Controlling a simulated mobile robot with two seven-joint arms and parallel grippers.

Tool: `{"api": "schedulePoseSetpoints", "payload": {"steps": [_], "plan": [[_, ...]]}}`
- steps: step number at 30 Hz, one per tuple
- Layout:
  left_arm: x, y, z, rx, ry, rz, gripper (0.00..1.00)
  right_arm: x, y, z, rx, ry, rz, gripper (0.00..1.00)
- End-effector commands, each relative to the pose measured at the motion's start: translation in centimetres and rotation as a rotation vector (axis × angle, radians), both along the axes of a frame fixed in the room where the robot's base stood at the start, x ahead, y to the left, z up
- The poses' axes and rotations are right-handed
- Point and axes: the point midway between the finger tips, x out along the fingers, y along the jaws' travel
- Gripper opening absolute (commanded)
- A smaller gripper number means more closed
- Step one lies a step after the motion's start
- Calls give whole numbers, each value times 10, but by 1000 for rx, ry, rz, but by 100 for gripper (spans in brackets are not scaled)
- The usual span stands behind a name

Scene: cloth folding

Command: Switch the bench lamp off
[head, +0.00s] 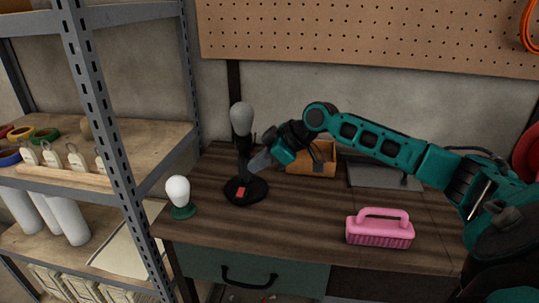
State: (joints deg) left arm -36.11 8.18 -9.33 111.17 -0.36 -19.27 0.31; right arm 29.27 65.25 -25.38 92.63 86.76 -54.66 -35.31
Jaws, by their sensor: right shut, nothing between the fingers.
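The bench lamp (243,150) stands upright on the workbench, with a grey bulb-shaped head, a dark stem and a round black base. Its head looks grey and unlit. A red switch (241,191) shows on the front of the base. My right gripper (256,163) is shut and empty, just right of the stem and above the base. I cannot tell whether its tips touch the stem. My left gripper is out of view.
A white bulb on a green base (178,192) stands at the bench's left edge. A pink brush (380,230) lies front right. A wooden box (318,160) is behind my right gripper. Metal shelving (100,130) stands left. The bench front middle is clear.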

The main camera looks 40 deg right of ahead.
Motion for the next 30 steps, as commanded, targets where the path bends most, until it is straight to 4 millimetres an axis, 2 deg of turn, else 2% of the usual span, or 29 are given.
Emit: {"api": "schedulePoseSetpoints", "payload": {"steps": [5, 9, 12, 17, 26, 30], "plan": [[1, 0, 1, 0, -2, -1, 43, 23, 16, -26, 3, -1, 0, 0], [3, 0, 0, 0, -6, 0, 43, 25, 13, -49, -1, 2, -1, 0], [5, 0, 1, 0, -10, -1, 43, 25, 12, -60, 0, 2, 0, 0], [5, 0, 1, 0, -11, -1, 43, 26, 11, -67, -1, 1, 0, 0], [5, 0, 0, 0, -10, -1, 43, 26, 11, -67, -1, 1, 0, 0], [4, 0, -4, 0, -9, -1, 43, 29, 9, -77, 9, 7, -1, 0]]}}
